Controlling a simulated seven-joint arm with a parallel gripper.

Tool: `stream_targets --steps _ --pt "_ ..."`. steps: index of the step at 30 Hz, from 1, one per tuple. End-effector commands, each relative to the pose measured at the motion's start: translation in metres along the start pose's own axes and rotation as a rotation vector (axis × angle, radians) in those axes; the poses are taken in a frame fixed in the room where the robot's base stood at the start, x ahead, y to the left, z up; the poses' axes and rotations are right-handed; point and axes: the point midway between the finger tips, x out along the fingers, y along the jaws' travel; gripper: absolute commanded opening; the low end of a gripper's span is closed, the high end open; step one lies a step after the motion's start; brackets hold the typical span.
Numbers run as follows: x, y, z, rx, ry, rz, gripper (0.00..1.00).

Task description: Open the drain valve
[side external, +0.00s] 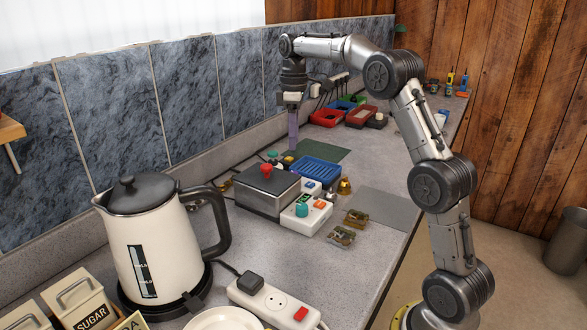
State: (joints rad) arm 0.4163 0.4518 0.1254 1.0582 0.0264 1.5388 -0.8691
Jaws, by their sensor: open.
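My gripper (292,140) points straight down above the back of the counter, behind the blue tray. Its fingers are seen edge-on, and it is open with nothing visible between them. Its tips are close to the counter near some small coloured knobs; I cannot tell whether they touch anything. I cannot make out the drain valve for certain. A small yellow-brass part (223,187) lies by the wall, partly hidden by the grey box. A small brass dome-shaped piece (344,187) stands right of the blue tray.
A grey box with a red knob (266,185) and a blue tray (317,170) stand mid-counter. A white switch box (305,214) is in front. A large kettle (150,235) and power strip (272,303) fill the foreground. Red bins (326,118) stand behind.

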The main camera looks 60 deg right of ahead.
Motion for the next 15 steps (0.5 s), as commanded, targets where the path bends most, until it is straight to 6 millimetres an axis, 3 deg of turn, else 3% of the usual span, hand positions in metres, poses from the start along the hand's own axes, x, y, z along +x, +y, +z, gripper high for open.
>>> stream_targets --steps 9,15 --pt "0.061 -0.001 0.001 -0.001 -0.002 -0.003 0.46" --pt "0.085 -0.001 0.000 -0.001 0.000 -0.001 0.46"
